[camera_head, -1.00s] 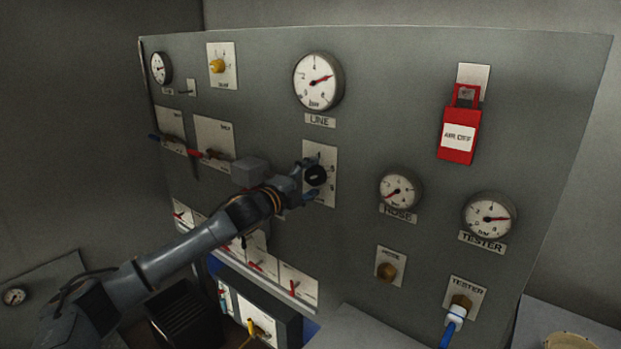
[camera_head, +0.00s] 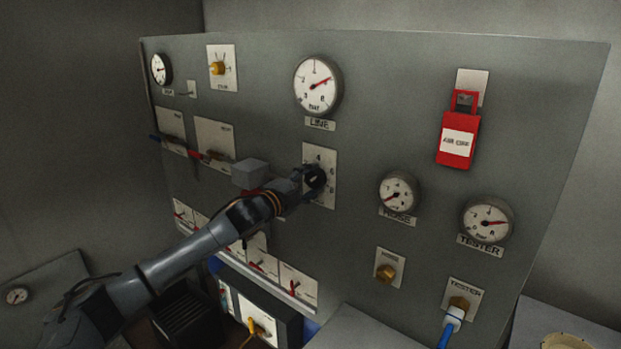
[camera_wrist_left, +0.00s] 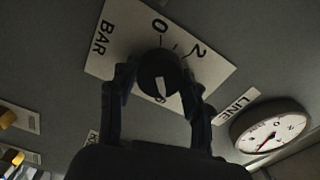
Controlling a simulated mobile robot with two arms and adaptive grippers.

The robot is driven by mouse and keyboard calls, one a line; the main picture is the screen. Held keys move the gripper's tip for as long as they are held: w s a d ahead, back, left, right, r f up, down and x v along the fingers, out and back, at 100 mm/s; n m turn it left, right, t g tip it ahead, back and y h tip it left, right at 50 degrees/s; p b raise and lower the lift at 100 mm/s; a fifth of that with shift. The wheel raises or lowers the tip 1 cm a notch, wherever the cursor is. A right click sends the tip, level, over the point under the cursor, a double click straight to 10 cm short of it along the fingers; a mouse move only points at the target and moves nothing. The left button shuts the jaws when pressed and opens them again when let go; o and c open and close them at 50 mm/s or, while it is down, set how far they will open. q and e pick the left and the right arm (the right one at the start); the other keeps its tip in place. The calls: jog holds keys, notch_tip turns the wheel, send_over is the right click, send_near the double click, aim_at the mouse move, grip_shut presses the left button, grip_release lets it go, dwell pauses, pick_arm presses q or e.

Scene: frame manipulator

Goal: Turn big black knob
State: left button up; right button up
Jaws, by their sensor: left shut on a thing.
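The big black knob (camera_head: 315,178) sits on a white dial plate (camera_head: 321,200) below the LINE gauge (camera_head: 318,85). In the left wrist view the knob (camera_wrist_left: 157,74) is round and black with a pale pointer mark, on a plate (camera_wrist_left: 215,66) marked 0, 2 and BAR. My left gripper (camera_head: 312,182) is at the knob. In the left wrist view its two fingers (camera_wrist_left: 157,90) are on either side of the knob, shut on it. The gripper partly hides the knob in the head view. My right gripper is not in view.
The grey panel carries a HOSE gauge (camera_head: 399,192), a TESTER gauge (camera_head: 487,221) and a red AIR OFF tag (camera_head: 458,137). A grey box (camera_head: 250,174) juts out just left of the gripper. Several red-handled valves line the panel's lower left.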

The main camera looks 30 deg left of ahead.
pick_arm(q)
jog(key=n+p, duration=0.2)
jog(key=n, duration=0.3)
jog(key=shift+p, duration=0.4)
jog(key=shift+n+p, duration=0.7)
jog(key=shift+n, duration=1.4)
jog(key=o, duration=1.2)
jog(key=shift+c, duration=0.2)
jog(key=s, duration=1.2)
jog(key=shift+a, duration=0.45)
jog(key=shift+f, duration=0.15)
